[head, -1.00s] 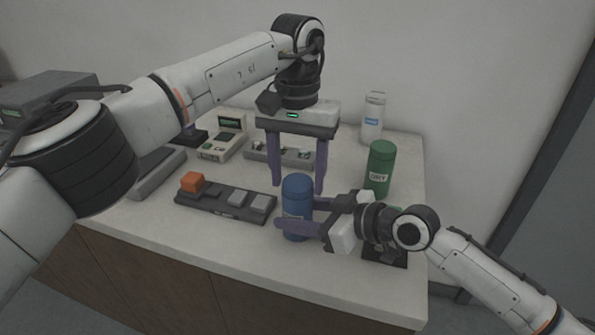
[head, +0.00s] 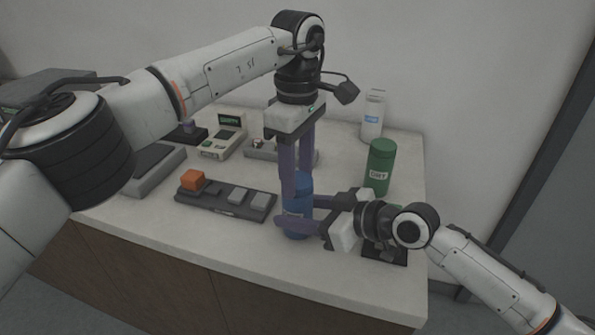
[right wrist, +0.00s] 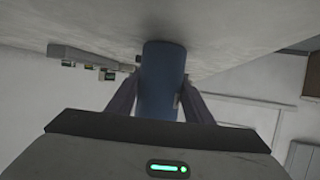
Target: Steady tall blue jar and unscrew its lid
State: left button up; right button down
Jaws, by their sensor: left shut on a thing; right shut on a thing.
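The tall blue jar (head: 298,212) stands upright near the front of the bench, with its blue lid (head: 304,182) partly hidden behind a purple finger. My left gripper (head: 298,186) points down from above and is shut on the lid, with its fingers on either side. My right gripper (head: 296,216) reaches in from the right, low on the jar, and is shut on the jar body. In the right wrist view, the jar (right wrist: 162,82) sits between the two purple fingers. The seam between lid and jar is hard to make out.
A green jar (head: 379,168) and a white bottle (head: 372,118) stand behind on the right. A dark tray (head: 215,204) with an orange block (head: 192,180) and grey blocks lies left of the blue jar. A small device (head: 224,140) stands farther back. The bench front is clear.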

pick_arm(q)
jog(key=n, duration=1.9)
jog(key=shift+r+n, duration=0.1)
jog(key=shift+n, duration=0.3)
jog(key=n, duration=1.2)
jog(key=shift+n, duration=0.4)
jog(key=n, duration=0.5)
jog(key=shift+d, duration=0.1)
